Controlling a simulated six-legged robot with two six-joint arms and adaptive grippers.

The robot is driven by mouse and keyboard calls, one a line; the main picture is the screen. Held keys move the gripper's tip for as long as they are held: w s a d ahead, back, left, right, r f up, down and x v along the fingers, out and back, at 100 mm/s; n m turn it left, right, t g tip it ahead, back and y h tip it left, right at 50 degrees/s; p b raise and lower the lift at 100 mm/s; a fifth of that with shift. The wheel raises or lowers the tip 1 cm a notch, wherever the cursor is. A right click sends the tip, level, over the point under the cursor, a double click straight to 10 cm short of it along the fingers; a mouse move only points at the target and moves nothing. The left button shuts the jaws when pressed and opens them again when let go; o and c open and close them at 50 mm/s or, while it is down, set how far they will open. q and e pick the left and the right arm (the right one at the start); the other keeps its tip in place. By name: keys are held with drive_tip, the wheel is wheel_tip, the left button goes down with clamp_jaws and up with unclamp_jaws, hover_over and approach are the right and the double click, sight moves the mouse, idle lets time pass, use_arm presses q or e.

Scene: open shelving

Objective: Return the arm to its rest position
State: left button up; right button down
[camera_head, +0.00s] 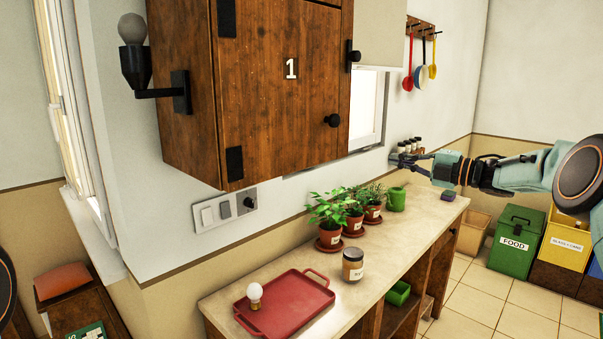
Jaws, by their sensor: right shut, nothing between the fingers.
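My right arm (520,172) comes in from the right edge, stretched out to the left at about mid-height. Its gripper (396,160) is shut and empty, above the far part of the counter and in front of small jars by the wall. A narrow part of my own body shows at the left edge. I cannot make out a left gripper.
A wooden cabinet (270,85) marked 1 hangs above the counter (385,262). On the counter are a red tray (290,312) with a bulb (254,293), a jar (352,264), potted plants (330,238) and a green can (397,199). Bins (516,240) stand at right.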

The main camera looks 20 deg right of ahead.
drive_tip(key=s+a+f+m+t+h+b, duration=0.1)
drive_tip(key=a+f+m+h, duration=0.2)
drive_tip(key=f+m, duration=0.6)
drive_tip(key=a+f+m+h+b, duration=0.2)
drive_tip(key=a+f+m+h, duration=0.15)
drive_tip(key=f+m, duration=0.65)
drive_tip(key=s+a+f+m+g+h+b, duration=0.15)
drive_tip(key=s+a+f, duration=0.35)
drive_tip(key=f, duration=0.5)
drive_tip(key=s+a+f+m+g+b, duration=0.1)
drive_tip(key=s+a+f+m+g, duration=0.1)
drive_tip(key=s+f, duration=0.55)
drive_tip(key=s+a+f+m+g+h+b, duration=0.1)
drive_tip(key=s+a+f+m+g+b, duration=0.15)
drive_tip(key=s+f, duration=0.55)
drive_tip(key=s+a+f+m+g+b, duration=0.1)
drive_tip(key=s+a+f+g, duration=0.2)
drive_tip(key=s+f, duration=0.4)
drive_tip(key=s+a+f+g+b, duration=0.1)
drive_tip(key=s+f+g+b, duration=0.2)
drive_tip(key=s, duration=0.9)
drive_tip(key=s+a+f+g+h+b, duration=0.1)
drive_tip(key=s+f+g+b, duration=0.2)
drive_tip(key=s, duration=1)
wheel_tip(320, 180, down, 4)
drive_tip(key=shift+s+r+h+b, duration=0.2)
drive_tip(key=shift+r+h+b, duration=0.1)
drive_tip(key=shift+b, duration=0.3)
